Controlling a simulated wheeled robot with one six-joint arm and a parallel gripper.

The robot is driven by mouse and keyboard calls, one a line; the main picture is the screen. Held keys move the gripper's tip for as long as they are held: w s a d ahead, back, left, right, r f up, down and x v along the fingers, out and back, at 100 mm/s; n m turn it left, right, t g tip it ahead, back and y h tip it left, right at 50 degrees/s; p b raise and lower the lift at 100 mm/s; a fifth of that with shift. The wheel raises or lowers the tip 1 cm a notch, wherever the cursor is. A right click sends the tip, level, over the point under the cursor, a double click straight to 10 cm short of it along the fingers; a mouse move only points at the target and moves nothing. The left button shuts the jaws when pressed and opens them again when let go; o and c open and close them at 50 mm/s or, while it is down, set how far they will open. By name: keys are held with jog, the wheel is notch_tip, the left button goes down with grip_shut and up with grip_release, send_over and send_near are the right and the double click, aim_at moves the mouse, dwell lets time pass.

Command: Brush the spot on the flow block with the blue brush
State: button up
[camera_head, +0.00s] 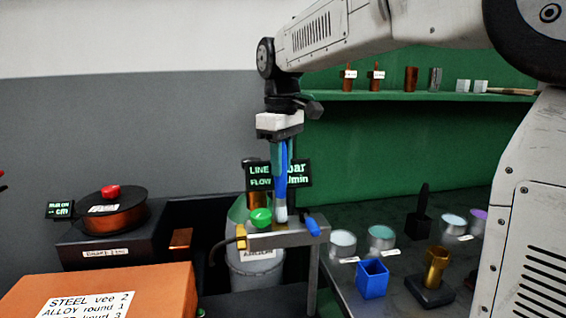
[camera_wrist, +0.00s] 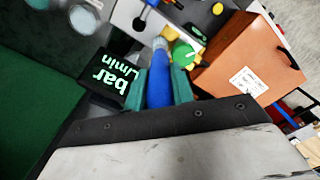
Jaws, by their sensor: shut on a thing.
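My gripper (camera_head: 281,150) points down and is shut on the blue brush (camera_head: 281,178). The brush hangs roughly upright, its pale bristle end just above or touching the top of the flow block (camera_head: 282,240); I cannot tell which. The block is a grey bar on a stand, with a green knob (camera_head: 260,217) at left and a blue handle (camera_head: 313,226) at right. In the wrist view, the brush (camera_wrist: 158,86) lies between my gripper's (camera_wrist: 160,84) greenish fingers, its tip beside the green knob (camera_wrist: 182,52). I cannot make out the spot.
A black display (camera_head: 259,177) stands behind the brush. A blue open box (camera_head: 372,280), a brass part (camera_head: 437,266) and several small tubs sit on the bench at right. A green shelf (camera_head: 420,95) is behind.

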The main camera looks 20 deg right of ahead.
jog(key=shift+s+a, duration=0.1)
jog(key=shift+s, duration=0.45)
dwell(2.6)
jog(key=shift+s, duration=0.1)
jog(key=shift+s+a+f, duration=0.1)
jog(key=shift+s+a, duration=0.1)
jog(key=shift+s, duration=0.65)
